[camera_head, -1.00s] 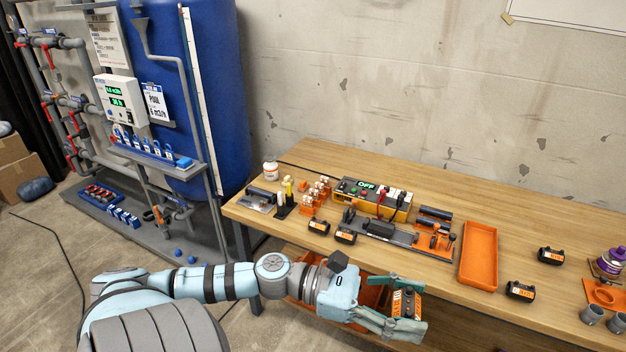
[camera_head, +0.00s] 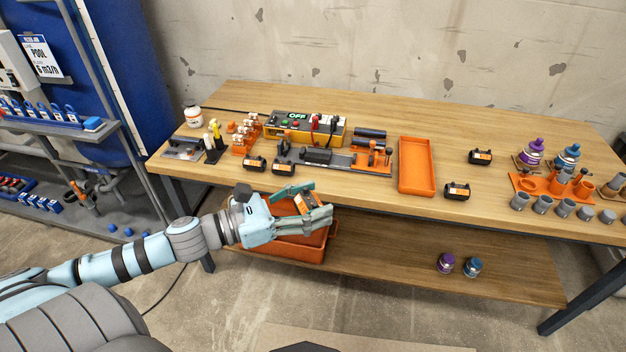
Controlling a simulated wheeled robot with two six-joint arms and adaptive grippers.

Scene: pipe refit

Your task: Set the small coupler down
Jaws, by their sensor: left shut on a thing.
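My left gripper (camera_head: 318,202) is shut on a small dark piece with an orange-and-white label, which appears to be the small coupler (camera_head: 302,204). The fingers cover part of it. The gripper holds it in front of the workbench's front edge, above the orange crate on the lower shelf, apart from the tabletop. Similar black couplers with orange labels lie on the workbench (camera_head: 520,195): a pair at the left (camera_head: 255,164), one near the front (camera_head: 457,191) and one farther back (camera_head: 481,157). My right gripper is not in view.
An empty orange tray (camera_head: 433,187) lies on the bench right of a yellow control box (camera_head: 270,124) and a dark fixture (camera_head: 318,157). Grey pipe sockets (camera_head: 542,205) and purple and blue bottles stand at the right. An orange crate (camera_head: 290,253) sits on the lower shelf (camera_head: 400,270).

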